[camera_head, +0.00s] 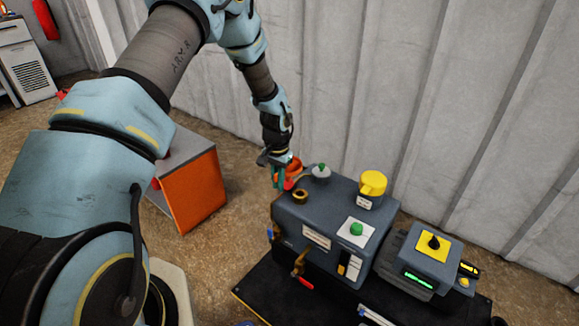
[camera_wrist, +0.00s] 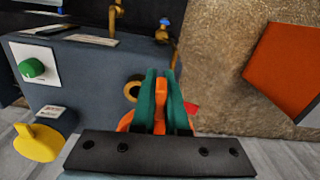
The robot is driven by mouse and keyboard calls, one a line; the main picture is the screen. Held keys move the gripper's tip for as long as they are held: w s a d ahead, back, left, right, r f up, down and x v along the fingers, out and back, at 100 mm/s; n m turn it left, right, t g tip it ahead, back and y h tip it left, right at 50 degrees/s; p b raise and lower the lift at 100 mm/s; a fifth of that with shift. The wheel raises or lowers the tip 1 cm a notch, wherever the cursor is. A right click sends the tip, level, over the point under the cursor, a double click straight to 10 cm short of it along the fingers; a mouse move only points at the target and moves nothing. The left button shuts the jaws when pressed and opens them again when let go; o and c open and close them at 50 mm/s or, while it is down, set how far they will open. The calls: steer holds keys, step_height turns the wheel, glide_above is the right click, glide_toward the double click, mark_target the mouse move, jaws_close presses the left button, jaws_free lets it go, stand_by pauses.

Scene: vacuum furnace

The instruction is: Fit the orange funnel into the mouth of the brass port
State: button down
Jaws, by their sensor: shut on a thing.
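The orange funnel (camera_head: 293,169) is in my gripper (camera_head: 277,172), seen in the head view just beyond the far left edge of the grey furnace box. In the wrist view the orange of the funnel (camera_wrist: 160,96) shows between the two green fingers of my gripper (camera_wrist: 161,82), which are shut on it. The brass port (camera_head: 300,196) is a ring with a dark mouth on the left part of the box top. In the wrist view the port (camera_wrist: 132,90) is partly hidden behind the left finger. The funnel appears apart from the port. Its lower end is hidden.
The grey box (camera_head: 330,207) also bears a yellow knob (camera_head: 373,183), a green button (camera_head: 356,229) and a grey fitting with a green top (camera_head: 321,172). An orange-sided cabinet (camera_head: 190,190) stands to the left. A corrugated wall (camera_head: 400,90) is behind.

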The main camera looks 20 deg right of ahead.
mark_target(290, 209)
steer(key=shift+m, duration=0.5)
steer(key=shift+s+d+f+b, duration=0.3)
steer(key=shift+d+f+b, duration=0.35)
steer(key=shift+f, duration=0.6)
steer(key=shift+s+d+f+b, duration=0.4)
steer(key=shift+f+b, duration=0.45)
steer(key=shift+f, duration=0.35)
steer(key=shift+s+d+f+b, duration=0.25)
steer(key=shift+d+f+b, duration=0.45)
steer(key=shift+f, duration=0.55)
steer(key=shift+a+f, duration=0.1)
steer(key=shift+f, duration=0.15)
steer(key=c, duration=0.9)
jaws_free()
steer(key=shift+o, duration=0.2)
steer(key=shift+r, duration=0.1)
step_height(290, 209, up, 11)
steer(key=shift+f, duration=0.2)
